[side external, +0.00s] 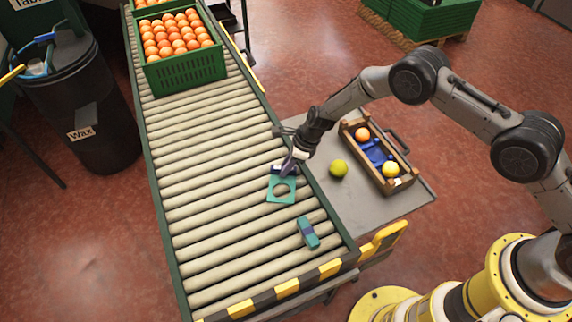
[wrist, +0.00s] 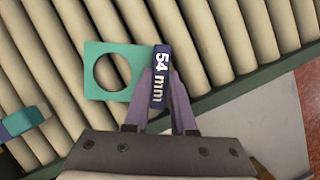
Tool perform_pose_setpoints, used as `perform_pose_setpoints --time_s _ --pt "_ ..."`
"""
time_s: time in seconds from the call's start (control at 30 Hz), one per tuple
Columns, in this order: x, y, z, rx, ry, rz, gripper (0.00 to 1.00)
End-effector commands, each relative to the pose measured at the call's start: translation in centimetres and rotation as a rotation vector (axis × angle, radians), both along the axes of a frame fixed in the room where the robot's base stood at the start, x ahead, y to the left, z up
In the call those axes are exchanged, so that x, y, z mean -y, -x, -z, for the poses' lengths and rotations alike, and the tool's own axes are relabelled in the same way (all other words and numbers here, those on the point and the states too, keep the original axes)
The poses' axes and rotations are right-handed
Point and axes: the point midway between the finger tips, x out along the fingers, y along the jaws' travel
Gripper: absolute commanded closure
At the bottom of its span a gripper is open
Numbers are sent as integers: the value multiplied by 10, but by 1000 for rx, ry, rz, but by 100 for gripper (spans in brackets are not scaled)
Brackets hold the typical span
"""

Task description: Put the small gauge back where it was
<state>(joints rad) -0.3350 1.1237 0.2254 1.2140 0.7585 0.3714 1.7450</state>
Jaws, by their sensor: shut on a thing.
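My gripper (side external: 286,168) is over the roller conveyor and shut on the dark blue handle of a teal gauge plate with a round hole (side external: 281,193). In the wrist view the fingers (wrist: 163,95) pinch this handle, which reads "54 mm", and the holed plate (wrist: 92,58) extends to the left. I cannot tell whether the plate touches the rollers. A second teal gauge with a dark band (side external: 308,233) lies on the rollers nearer the conveyor's front end. Part of it shows at the left edge of the wrist view (wrist: 22,122); its label is not readable.
A grey side table (side external: 330,196) holds a yellow-green fruit (side external: 339,168) and a wooden crate (side external: 397,186) with an orange, a yellow fruit and blue dividers. Green crates of oranges (side external: 188,72) stand far up the conveyor. Rollers (side external: 215,170) left of my gripper are clear.

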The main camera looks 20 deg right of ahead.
Motion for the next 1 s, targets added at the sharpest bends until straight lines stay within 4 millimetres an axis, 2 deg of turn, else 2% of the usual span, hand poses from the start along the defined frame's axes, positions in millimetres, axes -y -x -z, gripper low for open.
perform_pose_setpoints --time_s 0.4,0.43,0.6,0.63,0.83,0.97,1.0 --pt "0 0 4 0 0 0 100" --pt "0 0 4 0 0 0 75" --pt "0 0 4 0 0 0 44" --pt "0 0 4 0 0 0 41" --pt "0 0 4 0 0 0 41" --pt "0 0 4 0 0 0 18" --pt "0 0 4 0 0 0 16"
